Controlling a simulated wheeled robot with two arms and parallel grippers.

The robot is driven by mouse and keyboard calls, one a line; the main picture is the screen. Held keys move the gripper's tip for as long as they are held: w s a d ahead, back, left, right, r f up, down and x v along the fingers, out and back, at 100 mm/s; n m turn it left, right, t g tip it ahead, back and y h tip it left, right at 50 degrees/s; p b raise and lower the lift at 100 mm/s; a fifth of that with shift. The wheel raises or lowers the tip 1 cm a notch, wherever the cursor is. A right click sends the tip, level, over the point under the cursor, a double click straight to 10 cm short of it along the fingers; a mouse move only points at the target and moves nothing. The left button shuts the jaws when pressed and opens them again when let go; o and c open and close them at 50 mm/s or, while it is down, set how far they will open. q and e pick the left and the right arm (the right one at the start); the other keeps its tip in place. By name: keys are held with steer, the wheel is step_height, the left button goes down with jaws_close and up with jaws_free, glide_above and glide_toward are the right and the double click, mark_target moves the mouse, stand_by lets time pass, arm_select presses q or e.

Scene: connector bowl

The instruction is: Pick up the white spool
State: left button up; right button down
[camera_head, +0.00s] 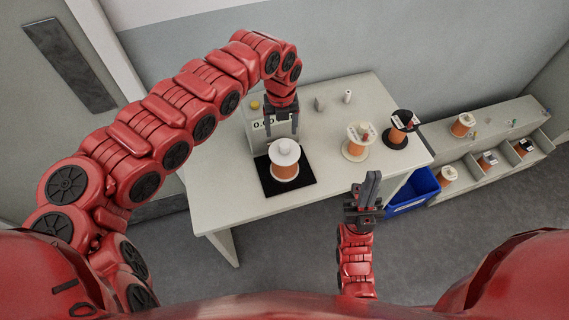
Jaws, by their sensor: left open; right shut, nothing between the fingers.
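A white spool (285,152) with an orange winding stands upright on the black pad of a scale (265,185) on the table. My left gripper (281,136) is open and points down just behind the spool's white top flange, in front of the scale's display. I cannot tell whether its fingers touch the spool. My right gripper (370,180) is shut and empty, in front of the table's front edge. A cream spool (357,148) with an orange winding stands on the table further right, and a black spool (400,130) stands beyond it.
The table (220,205) is clear at its front left. A blue bin (414,190) sits right of the table. A shelf (480,120) with several spools stands further right.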

mark_target(284, 145)
arm_select(q)
step_height(284, 145, down, 2)
steer(key=shift+d+f+p, duration=0.1)
steer(key=shift+p, duration=0.45)
steer(key=shift+f, duration=0.25)
steer(key=shift+f+p, duration=0.15)
steer(key=shift+p, duration=0.15)
steer(key=f+p, duration=0.1)
steer(key=f, duration=0.1)
steer(key=d+f+p, duration=0.1)
steer(key=f, duration=0.1)
steer(key=shift+s+f, duration=0.2)
steer(key=shift+a+f, duration=0.15)
steer(key=shift+f, duration=0.2)
steer(key=shift+w, duration=0.1)
jaws_close()
steer(key=shift+r, duration=0.1)
